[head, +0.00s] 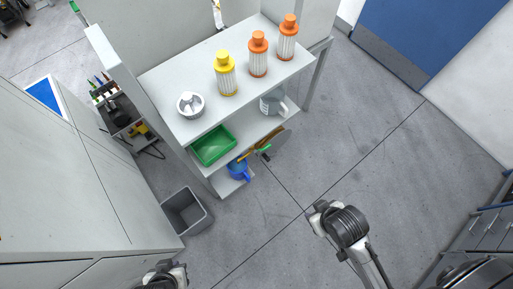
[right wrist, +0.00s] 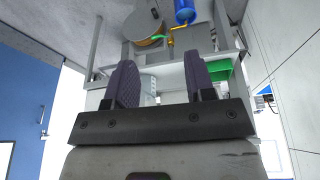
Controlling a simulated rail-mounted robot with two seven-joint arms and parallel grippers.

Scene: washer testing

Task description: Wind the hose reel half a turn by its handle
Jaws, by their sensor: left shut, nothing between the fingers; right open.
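The hose reel (head: 277,146) is a round grey-brown disc with an orange-yellow edge at the open side of the shelf unit, below the top board. It also shows at the top of the right wrist view (right wrist: 143,27). A small dark knob (right wrist: 155,13), apparently its handle, stands on the disc's face. My left gripper (head: 175,273) is at the bottom edge of the head view, shut and empty, far from the reel. My right gripper (right wrist: 160,78) is open and empty, pointing toward the shelf and apart from the reel. Its fingertips are unclear in the head view.
The white shelf unit (head: 165,92) carries a yellow-capped bottle (head: 226,74), two orange-capped bottles (head: 258,54) and a white pot (head: 190,104). A grey bin (head: 187,213) stands left. Open floor lies right.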

